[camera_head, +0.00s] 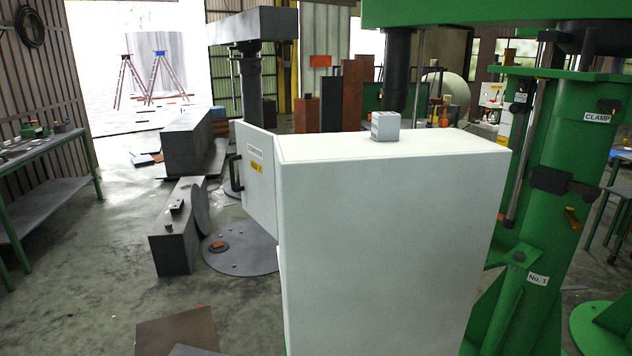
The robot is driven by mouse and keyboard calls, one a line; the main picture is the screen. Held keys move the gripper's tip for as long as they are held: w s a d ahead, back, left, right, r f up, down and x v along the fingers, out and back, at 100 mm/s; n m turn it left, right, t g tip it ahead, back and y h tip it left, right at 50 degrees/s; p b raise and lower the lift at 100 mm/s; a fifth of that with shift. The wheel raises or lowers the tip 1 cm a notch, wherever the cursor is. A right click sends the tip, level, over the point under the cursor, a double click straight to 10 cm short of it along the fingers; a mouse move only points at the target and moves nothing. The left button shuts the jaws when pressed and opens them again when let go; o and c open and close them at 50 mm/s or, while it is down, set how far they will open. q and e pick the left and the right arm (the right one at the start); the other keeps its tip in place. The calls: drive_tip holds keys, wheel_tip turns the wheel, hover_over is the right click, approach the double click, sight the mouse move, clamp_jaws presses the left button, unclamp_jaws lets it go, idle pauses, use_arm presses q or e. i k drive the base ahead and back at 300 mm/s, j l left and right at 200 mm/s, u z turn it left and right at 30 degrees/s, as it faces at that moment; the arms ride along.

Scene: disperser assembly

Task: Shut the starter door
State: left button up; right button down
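The starter cabinet (390,240) is a tall white-grey box in the middle of the head view, seen from one broad flat side. Its door (258,178) stands open on the cabinet's left side, swung outward to the left. The door carries a white label and a yellow label, and a dark handle (236,173) sticks out at its left edge. The cabinet's inside is hidden from here. Neither of my grippers shows in this view.
A small grey box (385,126) sits on the cabinet top. A green machine column (560,180) stands close on the right. Dark metal blocks (178,225) and a round plate (240,250) lie on the floor at left. A green-legged workbench (45,180) stands far left, with open floor between.

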sight(255, 157)
drive_tip(key=u, duration=0.3)
drive_tip(key=i+j+z, duration=1.05)
drive_tip(key=k+j, duration=0.05)
drive_tip(key=j, duration=0.05)
